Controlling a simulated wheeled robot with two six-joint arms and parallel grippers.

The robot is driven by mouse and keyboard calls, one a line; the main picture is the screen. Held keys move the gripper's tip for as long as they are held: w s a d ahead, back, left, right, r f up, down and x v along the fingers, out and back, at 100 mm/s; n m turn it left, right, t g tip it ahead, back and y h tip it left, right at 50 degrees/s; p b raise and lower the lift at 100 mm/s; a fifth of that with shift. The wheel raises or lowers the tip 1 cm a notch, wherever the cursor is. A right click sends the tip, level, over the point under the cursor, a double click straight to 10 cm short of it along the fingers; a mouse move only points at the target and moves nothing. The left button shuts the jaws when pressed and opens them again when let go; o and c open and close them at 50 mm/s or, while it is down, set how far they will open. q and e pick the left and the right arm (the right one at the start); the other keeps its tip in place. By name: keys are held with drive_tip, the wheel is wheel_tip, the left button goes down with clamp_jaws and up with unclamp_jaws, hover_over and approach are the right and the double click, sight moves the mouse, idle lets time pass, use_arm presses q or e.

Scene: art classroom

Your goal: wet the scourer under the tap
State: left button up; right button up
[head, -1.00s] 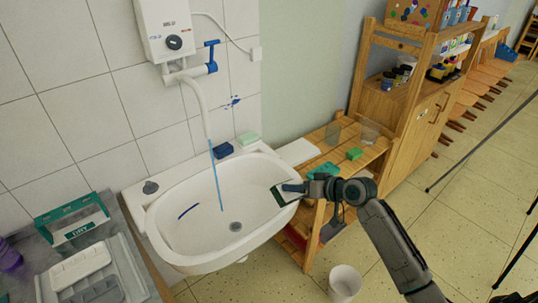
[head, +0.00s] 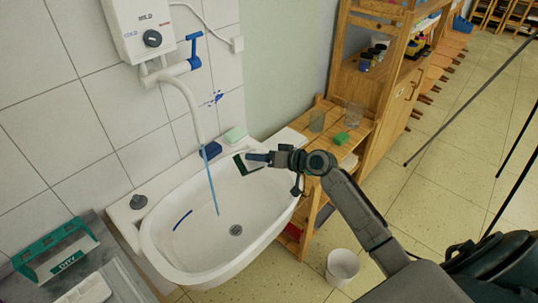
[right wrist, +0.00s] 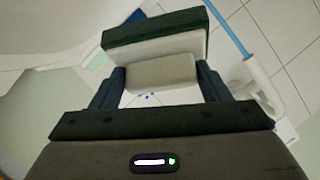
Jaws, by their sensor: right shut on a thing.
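The scourer (head: 247,164) has a dark green layer over a pale one. In the right wrist view the scourer (right wrist: 155,35) has a pale block on its near side, held between the two fingers. My right gripper (head: 268,158) is shut on it, over the back right part of the white sink (head: 170,262). The tap (head: 188,95) hangs from the wall heater, and a thin blue stream (head: 211,185) runs from its spout into the basin. The scourer is to the right of the stream, apart from it. My left gripper is out of view.
A blue block (head: 210,150) and a pale green block (head: 234,134) sit on the sink's back rim. A dark blue streak (head: 183,219) marks the basin. A wooden shelf (head: 335,148) stands close on the right. A white bin (head: 342,266) is on the floor.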

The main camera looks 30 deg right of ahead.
sight(255, 162)
drive_tip(key=a, duration=0.1)
drive_tip(key=w+a, duration=0.2)
drive_tip(key=a, duration=0.1)
drive_tip(key=shift+f, duration=0.4)
drive_tip(key=w+a, duration=0.1)
drive_tip(key=w+a+f, duration=0.1)
drive_tip(key=shift+a, duration=0.4)
drive_tip(key=shift+w+a+f, duration=0.1)
drive_tip(key=shift+w+a, duration=0.25)
drive_tip(key=shift+a, duration=0.35)
drive_tip(key=shift+w+a+f, duration=0.1)
drive_tip(key=shift+w+a, duration=0.25)
drive_tip(key=shift+a, duration=0.35)
drive_tip(key=shift+d, duration=0.1)
drive_tip(key=shift+s+d+b, duration=0.25)
drive_tip(key=shift+s+d, duration=0.4)
drive_tip(key=shift+d, duration=0.5)
drive_tip(key=shift+s+d+b, duration=0.3)
drive_tip(key=shift+s+d, duration=0.35)
drive_tip(key=shift+d, duration=0.45)
drive_tip(key=shift+s+d+b, duration=0.25)
drive_tip(key=shift+s+d, duration=0.4)
drive_tip(key=shift+d, duration=0.5)
